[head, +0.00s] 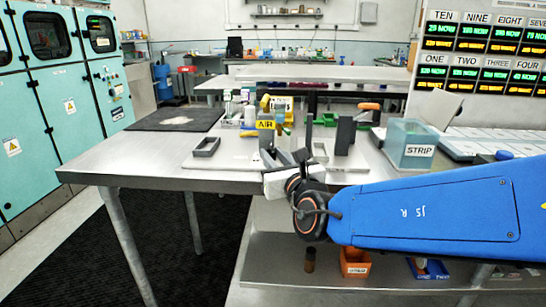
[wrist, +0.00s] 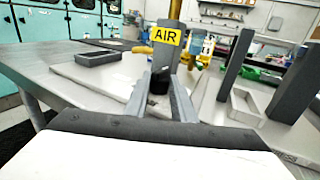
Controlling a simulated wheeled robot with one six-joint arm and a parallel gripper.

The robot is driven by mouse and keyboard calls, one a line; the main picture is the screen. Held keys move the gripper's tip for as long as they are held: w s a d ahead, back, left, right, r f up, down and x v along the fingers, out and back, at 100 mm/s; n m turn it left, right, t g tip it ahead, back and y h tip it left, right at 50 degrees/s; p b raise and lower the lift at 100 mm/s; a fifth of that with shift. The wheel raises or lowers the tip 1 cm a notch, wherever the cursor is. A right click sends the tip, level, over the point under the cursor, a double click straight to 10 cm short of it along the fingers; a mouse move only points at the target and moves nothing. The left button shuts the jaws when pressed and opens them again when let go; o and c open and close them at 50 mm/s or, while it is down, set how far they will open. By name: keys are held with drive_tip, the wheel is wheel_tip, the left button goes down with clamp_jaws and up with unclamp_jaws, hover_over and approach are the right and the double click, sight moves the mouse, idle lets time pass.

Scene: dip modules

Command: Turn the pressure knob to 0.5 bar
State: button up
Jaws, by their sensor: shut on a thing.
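The pressure knob (wrist: 158,86) looks like a small dark cylinder low in front of a grey post in the wrist view. My gripper (wrist: 159,98) is shut on it, one pale grey finger on each side. A yellow AIR label (wrist: 167,36) sits on the post just above; it also shows in the head view (head: 265,124). In the head view my gripper (head: 285,160) reaches in at the table's front edge, and the knob is hidden there. No pressure reading or knob mark is legible.
A grey open tray (wrist: 97,58) lies left of the post on a pale board. Tall dark uprights (wrist: 235,65) and a small pale open box (wrist: 244,106) stand to the right. A clear STRIP bin (head: 408,145) stands further right, above my arm.

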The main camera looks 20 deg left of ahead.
drive_tip(key=o, duration=1)
drive_tip(key=shift+s+d, duration=0.1)
drive_tip(key=shift+s, duration=0.05)
drive_tip(key=v, duration=1.7)
drive_tip(key=shift+d, duration=0.1)
